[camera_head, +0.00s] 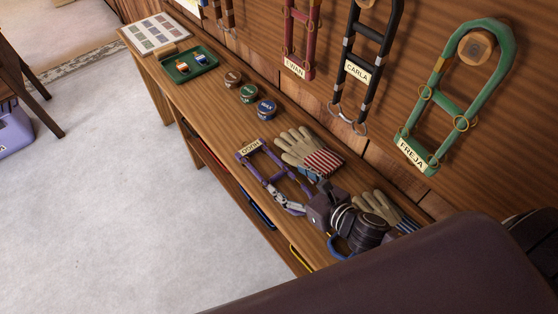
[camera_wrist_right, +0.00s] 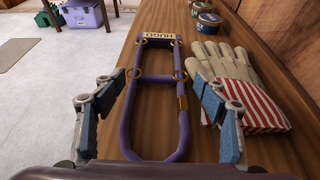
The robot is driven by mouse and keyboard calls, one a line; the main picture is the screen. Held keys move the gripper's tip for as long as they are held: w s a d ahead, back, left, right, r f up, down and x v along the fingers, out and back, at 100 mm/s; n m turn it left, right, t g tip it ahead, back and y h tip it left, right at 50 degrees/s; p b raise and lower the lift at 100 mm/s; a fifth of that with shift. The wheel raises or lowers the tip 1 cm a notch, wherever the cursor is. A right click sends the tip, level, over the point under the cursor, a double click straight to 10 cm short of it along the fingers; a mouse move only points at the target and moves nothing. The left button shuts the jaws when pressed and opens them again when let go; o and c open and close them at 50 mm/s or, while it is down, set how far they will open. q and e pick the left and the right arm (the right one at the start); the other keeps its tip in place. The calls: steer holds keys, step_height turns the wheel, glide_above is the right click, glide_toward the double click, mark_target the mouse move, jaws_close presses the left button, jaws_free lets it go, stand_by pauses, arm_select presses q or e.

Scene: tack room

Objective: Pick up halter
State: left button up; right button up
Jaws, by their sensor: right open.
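A purple halter (camera_wrist_right: 127,113) with brass rings and a pale name tag (camera_wrist_right: 160,37) lies flat on the wooden bench. In the head view the halter (camera_head: 242,161) is partly hidden by my right gripper (camera_head: 304,193). In the right wrist view my right gripper (camera_wrist_right: 157,84) is open, its blue-padded fingers on either side of the halter. The halter's near loop lies between the fingers, with nothing gripped. The height of the fingertips above the bench is hard to tell. My left gripper is not in view.
Striped work gloves (camera_head: 322,162) lie close to the halter, by the right finger. Several round tins (camera_head: 248,94) and a green tray (camera_head: 203,68) stand farther along the bench. Other halters, one green (camera_head: 487,88), hang on the wall.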

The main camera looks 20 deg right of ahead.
mark_target(273, 172)
steer(key=shift+x, duration=1.2)
steer(key=shift+w+a+f, duration=0.1)
steer(key=shift+w+a, duration=0.1)
steer(key=shift+a, duration=0.05)
steer(key=p+x, duration=0.1)
steer(key=x, duration=0.3)
steer(key=shift+s+f, duration=0.1)
steer(key=shift+f, duration=0.1)
steer(key=shift+w+a+f, duration=0.1)
steer(key=shift+w+f, duration=0.05)
steer(key=shift+w, duration=0.1)
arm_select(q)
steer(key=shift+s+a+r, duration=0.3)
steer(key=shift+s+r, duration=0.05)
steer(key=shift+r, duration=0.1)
